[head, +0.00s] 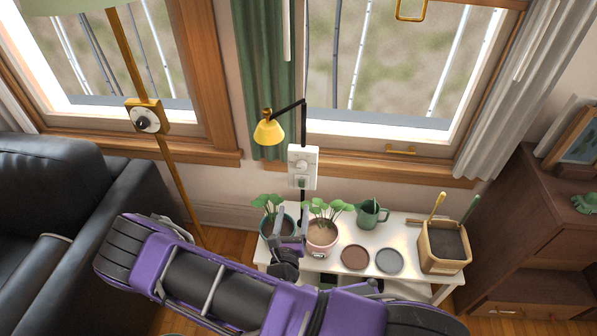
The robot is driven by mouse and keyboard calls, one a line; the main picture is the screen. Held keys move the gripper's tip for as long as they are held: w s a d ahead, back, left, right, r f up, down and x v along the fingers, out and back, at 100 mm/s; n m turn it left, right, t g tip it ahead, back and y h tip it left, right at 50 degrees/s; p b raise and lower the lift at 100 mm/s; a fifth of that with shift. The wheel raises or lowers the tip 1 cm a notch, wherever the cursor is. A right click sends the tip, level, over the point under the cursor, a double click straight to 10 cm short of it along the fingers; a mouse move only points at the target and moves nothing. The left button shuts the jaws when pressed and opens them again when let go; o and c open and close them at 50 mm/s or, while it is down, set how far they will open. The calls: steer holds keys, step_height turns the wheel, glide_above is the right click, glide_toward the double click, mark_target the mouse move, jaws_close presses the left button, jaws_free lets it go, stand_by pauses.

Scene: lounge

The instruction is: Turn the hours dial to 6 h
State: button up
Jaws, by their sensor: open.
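A white control box (303,167) hangs on the black upright post below the yellow lamp. A round pale dial (302,165) sits on its upper front, with a small green part (302,182) below it. The dial's marks and setting are too small to read. Another round dial, white with a dark centre (146,119), sits on a brass box on the floor lamp's pole at the left. My gripper (291,216) is open and empty, below the white box and apart from it, in front of the potted plants.
A white table (405,235) holds a blue-green pot (268,226), a pink pot (321,236), a green watering can (371,213), two saucers and a wooden planter (444,243). The yellow lamp (269,130) overhangs the box's left. A black sofa (50,190) stands left.

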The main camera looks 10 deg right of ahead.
mark_target(301, 168)
steer(key=x, duration=1.6)
jaws_close()
